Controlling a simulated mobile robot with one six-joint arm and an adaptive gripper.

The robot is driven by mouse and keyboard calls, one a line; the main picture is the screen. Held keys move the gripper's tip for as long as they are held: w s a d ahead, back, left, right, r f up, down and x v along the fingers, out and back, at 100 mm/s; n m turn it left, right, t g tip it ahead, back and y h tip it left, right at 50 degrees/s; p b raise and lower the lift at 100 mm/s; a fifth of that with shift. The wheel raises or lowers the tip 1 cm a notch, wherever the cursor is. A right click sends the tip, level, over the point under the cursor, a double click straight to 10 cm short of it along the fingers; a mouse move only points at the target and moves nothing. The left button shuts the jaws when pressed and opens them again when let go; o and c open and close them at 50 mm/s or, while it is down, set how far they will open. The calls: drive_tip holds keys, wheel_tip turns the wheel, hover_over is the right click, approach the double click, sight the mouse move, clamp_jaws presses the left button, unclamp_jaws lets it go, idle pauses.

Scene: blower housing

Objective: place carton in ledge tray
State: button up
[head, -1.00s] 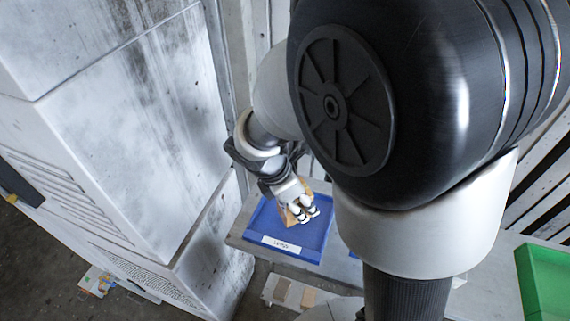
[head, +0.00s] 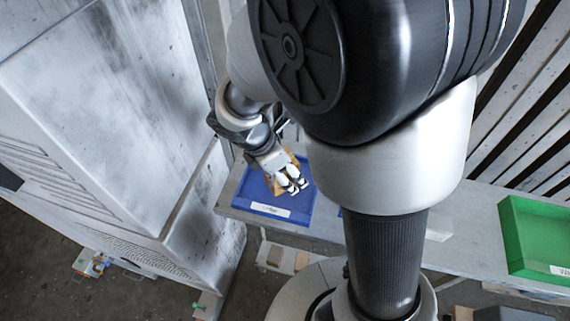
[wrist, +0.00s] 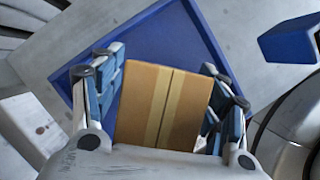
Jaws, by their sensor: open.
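The carton is a brown box with a lighter tape strip. In the wrist view the carton (wrist: 164,105) stands between the two fingers of my gripper (wrist: 160,76), with a small gap showing at the upper right finger. In the head view my gripper (head: 292,184) is over the blue ledge tray (head: 256,192), and a tan part of the carton (head: 279,187) shows beside the fingers. The tray also shows behind the carton in the wrist view (wrist: 172,36). The fingers are open. The carton's underside is hidden, so I cannot tell whether it touches the tray floor.
The tray sits on a grey ledge (head: 470,225) close to a large scuffed white housing (head: 95,120) on the left. A green tray (head: 535,238) stands at the right end. Another blue object (wrist: 290,38) shows at the wrist view's upper right. Slatted panels stand behind the ledge.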

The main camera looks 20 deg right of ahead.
drive_tip(key=p+v, duration=0.5)
drive_tip(key=v, duration=0.7)
drive_tip(key=shift+s+r, duration=0.1)
drive_tip(key=shift+r, duration=0.05)
drive_tip(key=s+d+r+m+t+y, duration=0.3)
drive_tip(key=s+r+m, duration=0.6)
drive_tip(key=m, duration=1)
drive_tip(key=shift+s+r+m+t+y, duration=0.25)
drive_tip(key=shift+s+m+t+y, duration=0.35)
drive_tip(key=shift+s, duration=1.75)
drive_tip(key=shift+c, duration=0.2)
